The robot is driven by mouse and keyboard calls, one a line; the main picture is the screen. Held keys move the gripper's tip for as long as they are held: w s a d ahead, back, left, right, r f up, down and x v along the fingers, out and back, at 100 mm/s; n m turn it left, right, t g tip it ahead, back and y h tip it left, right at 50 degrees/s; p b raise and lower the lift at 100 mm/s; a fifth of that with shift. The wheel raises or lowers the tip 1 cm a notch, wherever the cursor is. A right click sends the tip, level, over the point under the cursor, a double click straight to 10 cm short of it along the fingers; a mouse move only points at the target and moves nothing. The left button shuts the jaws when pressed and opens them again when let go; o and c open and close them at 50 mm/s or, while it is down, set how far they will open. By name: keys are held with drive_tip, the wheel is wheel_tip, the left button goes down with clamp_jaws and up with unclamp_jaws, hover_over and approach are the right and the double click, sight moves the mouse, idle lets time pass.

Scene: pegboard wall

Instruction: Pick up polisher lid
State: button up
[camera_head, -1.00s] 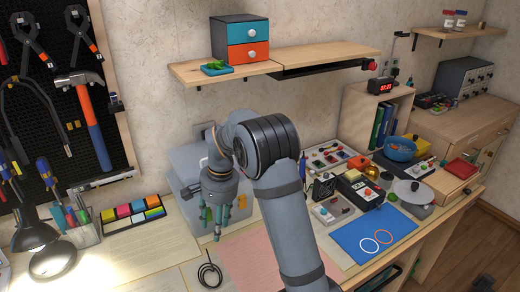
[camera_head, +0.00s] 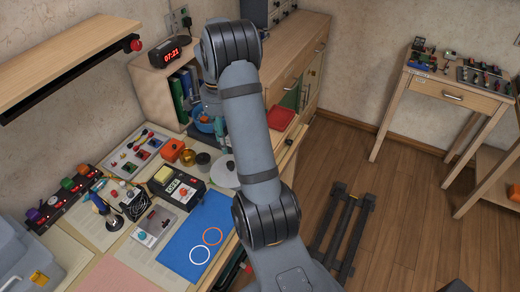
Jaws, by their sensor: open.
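The polisher lid (camera_head: 222,172) appears to be the pale grey round lid at the right end of the workbench, just left of my arm. My arm covers its right side. My gripper (camera_head: 221,132) points down above and beyond the lid, near the blue bowl (camera_head: 203,125). It is partly hidden behind my own arm, and its fingers show only small. It is open, and I see nothing held in it.
A blue mat (camera_head: 190,250) with a white ring and an orange ring lies in front of the lid. A black-and-cream device (camera_head: 176,187), small jars (camera_head: 203,160) and an orange box (camera_head: 172,150) crowd the left. A red tray (camera_head: 281,117) lies right of my arm.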

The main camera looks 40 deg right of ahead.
drive_tip(key=f, duration=0.4)
drive_tip(key=shift+s+a+f, duration=0.1)
drive_tip(key=shift+s+a, duration=0.2)
drive_tip(key=f, duration=0.1)
drive_tip(key=f+p, duration=0.1)
drive_tip(key=f, duration=0.2)
drive_tip(key=shift+s+f+p, duration=0.3)
drive_tip(key=shift+f, duration=0.1)
drive_tip(key=shift+d+f, duration=0.1)
drive_tip(key=shift+f, duration=0.45)
drive_tip(key=shift+c, duration=0.4)
clamp_jaws()
